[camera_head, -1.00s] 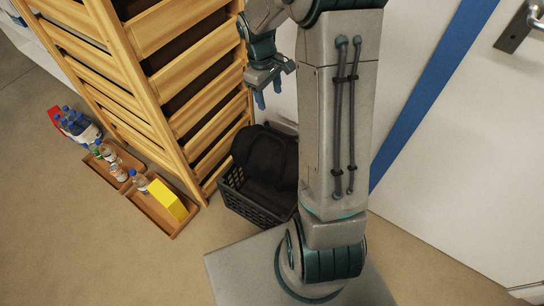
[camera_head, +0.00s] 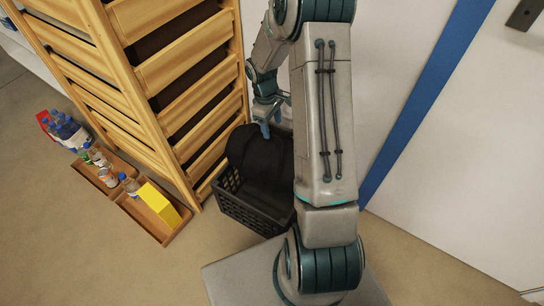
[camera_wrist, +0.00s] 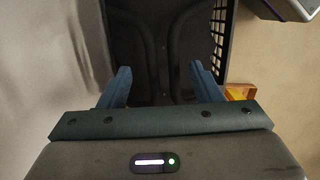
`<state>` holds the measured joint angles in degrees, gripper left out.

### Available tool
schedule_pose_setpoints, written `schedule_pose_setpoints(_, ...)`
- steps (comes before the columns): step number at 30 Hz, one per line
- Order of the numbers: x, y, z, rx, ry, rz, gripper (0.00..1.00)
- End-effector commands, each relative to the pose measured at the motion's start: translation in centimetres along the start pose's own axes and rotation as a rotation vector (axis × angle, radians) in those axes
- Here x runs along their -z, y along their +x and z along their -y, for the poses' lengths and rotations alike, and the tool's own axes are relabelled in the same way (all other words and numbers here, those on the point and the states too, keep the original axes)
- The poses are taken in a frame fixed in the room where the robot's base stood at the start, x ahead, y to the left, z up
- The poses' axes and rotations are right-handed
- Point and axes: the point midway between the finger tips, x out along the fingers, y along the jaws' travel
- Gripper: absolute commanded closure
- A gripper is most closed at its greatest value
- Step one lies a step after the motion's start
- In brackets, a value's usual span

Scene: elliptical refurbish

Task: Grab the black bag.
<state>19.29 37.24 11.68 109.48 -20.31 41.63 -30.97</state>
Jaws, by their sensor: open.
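The black bag (camera_head: 262,156) sits in a black plastic crate (camera_head: 249,212) on the floor, beside the wooden shelf unit. The bag rises above the crate's rim, and my arm hides the crate's right side in the head view. My gripper (camera_head: 268,123) is above the bag's upper right part, fingers pointing down. In the wrist view my gripper (camera_wrist: 163,90) has its two blue fingers spread apart and empty. The bag (camera_wrist: 155,45) fills the space ahead between them, with its curved straps or seams showing. Whether the fingertips touch the bag I cannot tell.
A wooden drawer rack (camera_head: 160,90) stands close to the left of the crate. A white wall is close behind. Wooden trays (camera_head: 150,222) with bottles and a yellow box (camera_head: 158,204) lie on the floor at left. A blue-striped white door (camera_head: 455,170) is at right.

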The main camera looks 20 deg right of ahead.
Motion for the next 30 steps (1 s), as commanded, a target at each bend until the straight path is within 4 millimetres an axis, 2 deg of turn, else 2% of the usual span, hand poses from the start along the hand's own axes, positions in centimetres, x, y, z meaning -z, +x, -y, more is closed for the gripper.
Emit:
schedule_pose_setpoints(10, 0.4, 4.7, 0.4, 0.002, -0.001, 0.001, 0.42)
schedule_pose_setpoints(18, 0.4, 5.1, 0.3, 0.0, 0.001, 0.0, 0.42)
schedule_pose_setpoints(19, 0.4, 5.1, 0.3, 0.0, 0.0, 0.0, 0.45)
schedule_pose_setpoints(25, 0.4, 5.0, 0.3, 0.0, 0.0, 0.0, 1.0)
schedule_pose_setpoints(30, 0.4, 4.9, 0.2, -0.002, 0.001, -0.001, 1.0)
